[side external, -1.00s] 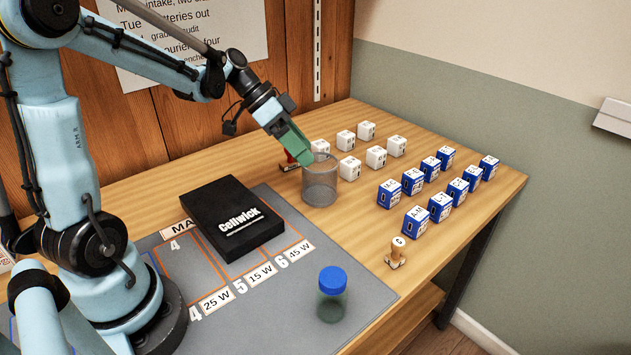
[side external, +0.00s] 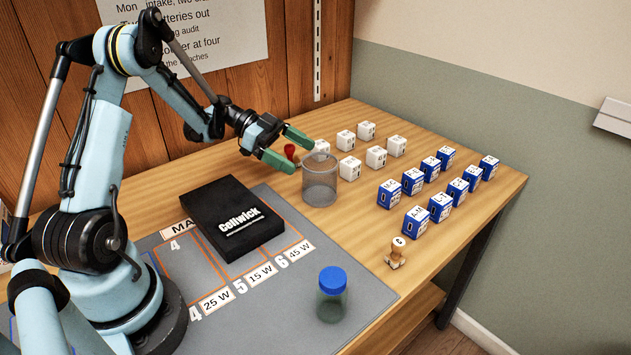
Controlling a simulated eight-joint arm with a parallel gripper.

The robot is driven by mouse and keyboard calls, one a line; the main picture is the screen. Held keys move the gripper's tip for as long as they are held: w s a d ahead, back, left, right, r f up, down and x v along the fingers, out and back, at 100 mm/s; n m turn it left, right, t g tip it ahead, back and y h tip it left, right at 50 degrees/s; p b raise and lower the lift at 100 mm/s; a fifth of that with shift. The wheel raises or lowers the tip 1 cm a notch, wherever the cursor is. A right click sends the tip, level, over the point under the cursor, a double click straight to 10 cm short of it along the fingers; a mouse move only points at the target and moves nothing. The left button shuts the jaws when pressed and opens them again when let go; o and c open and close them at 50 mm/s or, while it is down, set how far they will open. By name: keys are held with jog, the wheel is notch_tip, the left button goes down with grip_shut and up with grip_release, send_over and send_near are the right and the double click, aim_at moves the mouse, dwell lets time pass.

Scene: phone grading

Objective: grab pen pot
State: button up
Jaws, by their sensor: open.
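The pen pot (side external: 320,184) is a grey, see-through mesh cylinder standing upright on the wooden table, just right of the black box. It looks empty. My gripper (side external: 303,156) has green fingers spread open, one on the far side and one nearer the camera. The fingertips are at the pot's upper left, near its rim. I cannot tell whether they touch it. Nothing is held between them.
A red-handled stamp (side external: 290,153) stands behind the fingers. White cubes (side external: 350,167) and blue cubes (side external: 389,193) sit to the right. A black Cellwick box (side external: 232,218) lies on the grey mat (side external: 350,270). A blue-capped jar (side external: 332,294) and wooden stamp (side external: 396,252) stand nearer.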

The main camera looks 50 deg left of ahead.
aim_at(335, 177)
jog(key=x, duration=0.7)
jog(key=shift+f, duration=0.25)
jog(key=c, duration=0.9)
jog(key=shift+o, duration=0.2)
jog(key=shift+r, duration=0.15)
